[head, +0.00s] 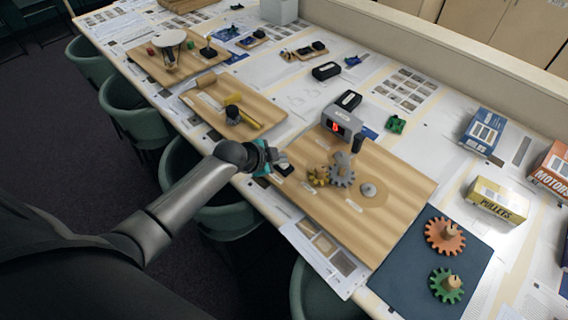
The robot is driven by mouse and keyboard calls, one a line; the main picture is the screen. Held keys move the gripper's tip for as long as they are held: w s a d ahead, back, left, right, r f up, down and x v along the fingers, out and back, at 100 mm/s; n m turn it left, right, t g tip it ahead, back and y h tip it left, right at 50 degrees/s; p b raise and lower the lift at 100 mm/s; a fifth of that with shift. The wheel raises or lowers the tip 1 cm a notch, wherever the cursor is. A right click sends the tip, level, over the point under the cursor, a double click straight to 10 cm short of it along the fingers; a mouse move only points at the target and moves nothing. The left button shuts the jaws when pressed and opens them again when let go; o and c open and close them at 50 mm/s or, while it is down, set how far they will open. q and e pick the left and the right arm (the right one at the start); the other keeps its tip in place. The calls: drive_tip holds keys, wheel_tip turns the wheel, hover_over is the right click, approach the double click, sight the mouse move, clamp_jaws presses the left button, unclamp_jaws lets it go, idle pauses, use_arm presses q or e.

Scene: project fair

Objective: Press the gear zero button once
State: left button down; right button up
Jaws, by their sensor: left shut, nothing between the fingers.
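My left arm reaches in from the left, and its shut, empty left gripper (279,158) is over the left edge of a wooden gear board (390,215). A small black button block (285,170), which looks like the gear zero button, sits on the board right at the fingertips. I cannot tell whether the fingers touch it. A grey counter box (341,121) with a red lit digit stands at the board's back corner. My right gripper is not in view.
A dark mat (410,280) with an orange gear (445,236) and a green gear (446,285) lies to the right. Another wooden tray (262,104) is behind the arm. Green chairs (128,108) line the table's near edge. Boxes (497,200) stand at the right.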

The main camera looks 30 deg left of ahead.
use_arm(q)
drive_tip(key=shift+f+b, duration=0.35)
drive_tip(key=shift+f, duration=0.1)
idle(0.6)
drive_tip(key=shift+r, duration=0.1)
drive_tip(key=shift+r+p, duration=0.75)
drive_tip(key=shift+p, duration=0.15)
wheel_tip(320, 180, up, 5)
drive_tip(key=p, duration=0.5)
idle(0.5)
